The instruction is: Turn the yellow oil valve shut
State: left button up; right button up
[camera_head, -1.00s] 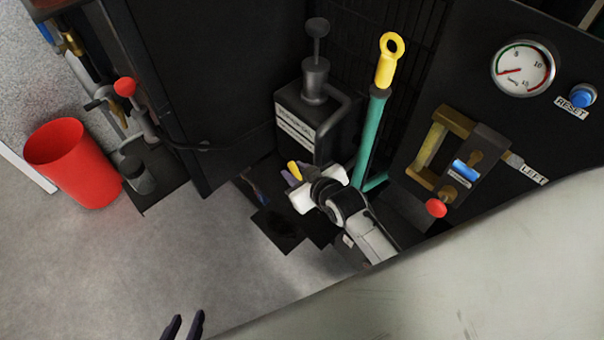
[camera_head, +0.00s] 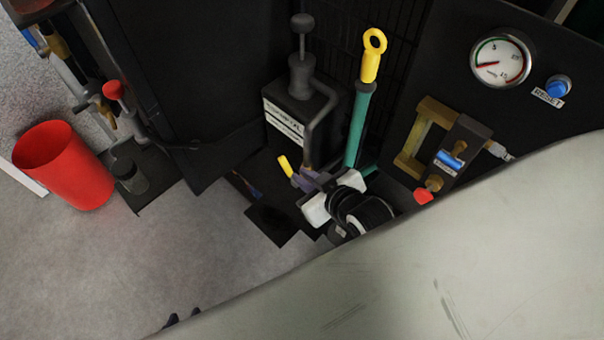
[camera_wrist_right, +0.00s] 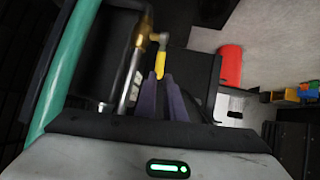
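The yellow valve handle (camera_head: 285,166) is short and sits low, left of my right gripper (camera_head: 305,181). In the right wrist view the yellow handle (camera_wrist_right: 163,68) hangs from a brass fitting on a metal pipe. My right gripper's two purple fingers (camera_wrist_right: 161,80) stand apart there, with the handle's lower end at the gap between their tips. I cannot tell whether they touch it.
A green lever with a yellow ring end (camera_head: 369,55) stands close beside my right gripper. A black pump unit (camera_head: 290,106) is behind it. A gauge (camera_head: 501,60), blue reset button (camera_head: 557,88) and red knob (camera_head: 423,195) are at right. A red bin (camera_head: 62,165) stands left on open floor.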

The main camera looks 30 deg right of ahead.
aim_at(287, 167)
jog(key=p+v, duration=0.1)
jog(key=v, duration=0.7)
grip_shut()
jog(key=b+x, duration=0.1)
jog(key=x, duration=1.2)
jog(key=shift+f+b, duration=0.1)
jog(key=shift+b, duration=0.2)
jog(key=shift+w+f, duration=0.2)
jog(key=shift+w, duration=0.2)
jog(key=shift+a, duration=0.1)
